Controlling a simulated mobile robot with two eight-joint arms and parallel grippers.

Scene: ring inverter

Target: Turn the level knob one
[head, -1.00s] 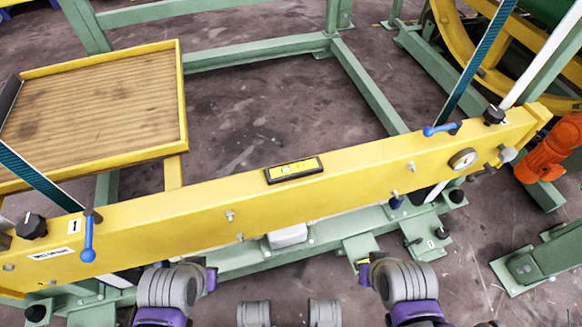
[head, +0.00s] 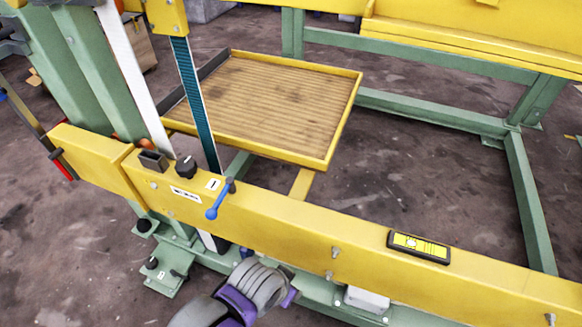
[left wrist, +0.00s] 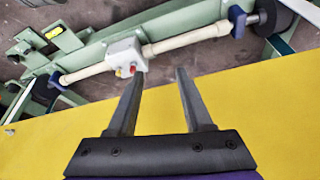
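A black knob (head: 186,167) stands on top of the yellow beam (head: 290,222), left of a white plate marked 1 (head: 213,184). A blue-handled lever (head: 219,200) is on the beam just right of that plate. A spirit level (head: 419,246) with a yellow face lies on the beam at the right. My left gripper (left wrist: 160,72) is open and empty in the left wrist view, over the beam's edge. In the head view my left arm shows at the bottom, in front of the beam, apart from the knob; its fingers cannot be made out there. My right gripper is not in view.
A yellow-rimmed tray (head: 345,120) with a ribbed brown floor is behind the beam. A teal belt (head: 196,95) and a white strip (head: 134,75) rise beside the knob. A dark block (head: 153,160) sits left of it. The left wrist view shows a grey box (left wrist: 126,55) below.

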